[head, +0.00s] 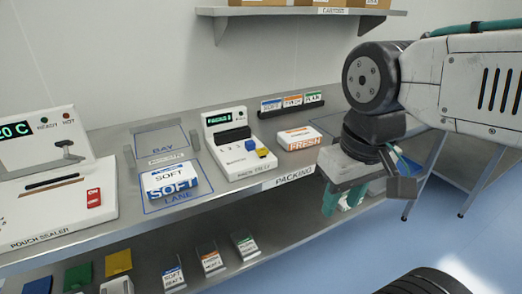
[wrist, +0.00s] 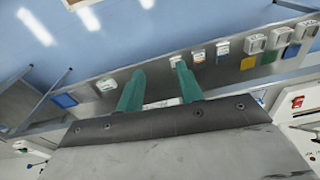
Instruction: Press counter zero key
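A white counter unit (head: 237,145) labelled PACK CELL stands on the bench in the head view. Its green display (head: 217,118) seems to read PACKS and a digit. On its sloped front are a blue key (head: 250,145) and a yellow key (head: 264,153); their markings are too small to read, so I cannot tell which is zero. My gripper (head: 338,204) hangs to the right of the unit, in front of the bench edge and apart from the keys. In the wrist view its green fingers (wrist: 158,82) are spread, with nothing held between them.
A SOFT pouch (head: 170,181) lies in the LANE area left of the unit. A FRESH pack (head: 299,139) lies to its right, near a card rack (head: 292,105). A pouch sealer (head: 57,197) stands far left. A wall shelf (head: 300,11) with cartons is above; a lower shelf holds several items.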

